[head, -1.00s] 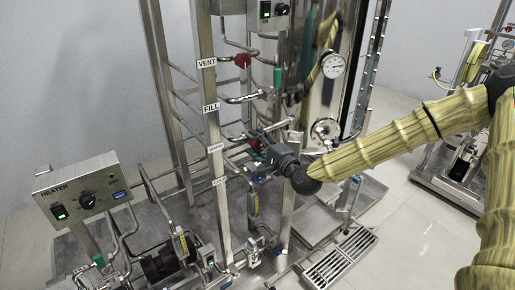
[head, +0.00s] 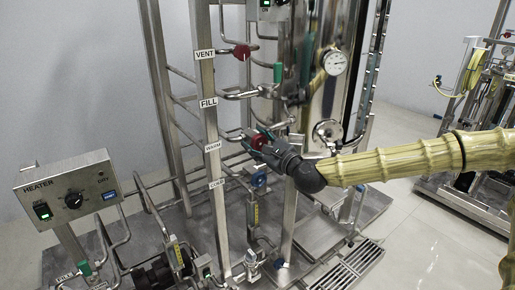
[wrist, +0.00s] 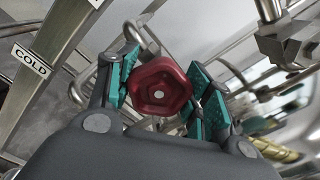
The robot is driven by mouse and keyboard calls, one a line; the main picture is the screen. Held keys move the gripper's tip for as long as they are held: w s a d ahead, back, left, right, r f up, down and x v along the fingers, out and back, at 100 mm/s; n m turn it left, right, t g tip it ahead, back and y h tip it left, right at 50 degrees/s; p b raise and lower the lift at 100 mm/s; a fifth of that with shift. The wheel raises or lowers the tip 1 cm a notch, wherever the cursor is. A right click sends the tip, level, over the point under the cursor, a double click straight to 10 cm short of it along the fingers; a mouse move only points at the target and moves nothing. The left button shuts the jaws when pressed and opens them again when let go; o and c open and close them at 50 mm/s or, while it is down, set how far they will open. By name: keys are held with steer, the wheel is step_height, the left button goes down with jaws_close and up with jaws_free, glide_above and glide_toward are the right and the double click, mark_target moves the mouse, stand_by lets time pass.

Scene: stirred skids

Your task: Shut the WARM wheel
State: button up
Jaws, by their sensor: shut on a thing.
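The WARM wheel is a red, lobed handwheel (head: 257,141) level with the WARM label (head: 212,147) on the steel post. In the wrist view the red wheel (wrist: 160,87) sits between the teal finger pads, its face toward the camera. My gripper (head: 266,142) is shut on this wheel, reaching in from the right; the dark fingers hide part of it in the head view. In the wrist view my gripper (wrist: 163,92) has pads against both sides of the rim. The pipe and valve behind the wheel are mostly hidden.
A blue wheel (head: 259,180) sits just below, level with the COLD label (head: 216,184). Another red wheel (head: 242,52) is above by the VENT label (head: 204,54). A steel upright (head: 289,215) stands below my gripper. A heater box (head: 68,191) is at left.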

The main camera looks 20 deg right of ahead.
steer(key=shift+d+m, duration=0.15)
steer(key=shift+m, duration=0.15)
stand_by(0.4)
steer(key=o, duration=1)
steer(key=shift+o, duration=0.2)
steer(key=v, duration=1.2)
